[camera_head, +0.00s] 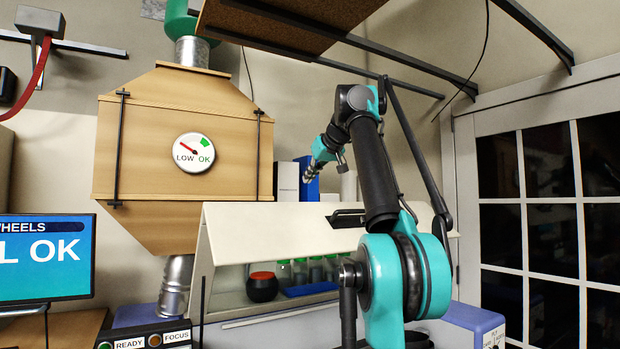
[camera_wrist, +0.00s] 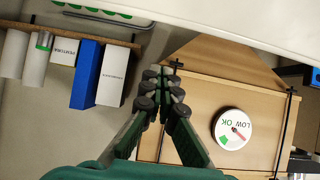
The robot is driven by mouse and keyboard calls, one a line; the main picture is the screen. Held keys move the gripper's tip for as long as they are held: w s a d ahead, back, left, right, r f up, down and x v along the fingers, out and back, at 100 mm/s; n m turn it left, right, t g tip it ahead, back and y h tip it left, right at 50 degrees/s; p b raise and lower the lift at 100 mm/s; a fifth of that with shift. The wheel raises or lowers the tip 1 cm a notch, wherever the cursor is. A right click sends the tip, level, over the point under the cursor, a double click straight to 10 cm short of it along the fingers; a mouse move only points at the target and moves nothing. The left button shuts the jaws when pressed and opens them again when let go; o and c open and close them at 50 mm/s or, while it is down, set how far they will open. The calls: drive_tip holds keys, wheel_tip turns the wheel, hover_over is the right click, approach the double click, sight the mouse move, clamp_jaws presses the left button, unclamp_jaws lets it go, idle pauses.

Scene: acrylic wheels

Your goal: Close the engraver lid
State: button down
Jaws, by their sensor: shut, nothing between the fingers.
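The engraver lid (camera_head: 262,228) is a cream panel, raised open, with a black handle (camera_head: 345,217) on its face. The space below its lower edge stands open. My gripper (camera_head: 307,178) is above the lid's top edge in the head view, apart from the handle. In the wrist view its dark fingers (camera_wrist: 164,92) are together with nothing between them. A pale panel (camera_wrist: 235,18), which looks like the lid, crosses the top of the wrist view. Whether the gripper touches the lid cannot be told.
A wooden box with a round gauge (camera_head: 193,152) hangs behind on the left. A dark pot with a red top (camera_head: 262,286) and several green-capped bottles (camera_head: 316,268) show under the lid. A brown overhead panel (camera_head: 285,22) is above. A paned door (camera_head: 545,200) is at right.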

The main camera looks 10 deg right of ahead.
sight(306, 203)
drive_tip(key=x, duration=0.7)
drive_tip(key=shift+s+d+f, duration=0.15)
drive_tip(key=shift+s+f, duration=0.05)
drive_tip(key=shift+s, duration=0.2)
drive_tip(key=shift+s+d+f, duration=0.2)
drive_tip(key=shift+s+f, duration=0.05)
drive_tip(key=shift+s, duration=0.2)
drive_tip(key=shift+s+f, duration=0.15)
drive_tip(key=shift+f, duration=0.15)
drive_tip(key=shift+s+d+f, duration=0.25)
drive_tip(key=shift+s+f, duration=0.2)
drive_tip(key=shift+s, duration=0.15)
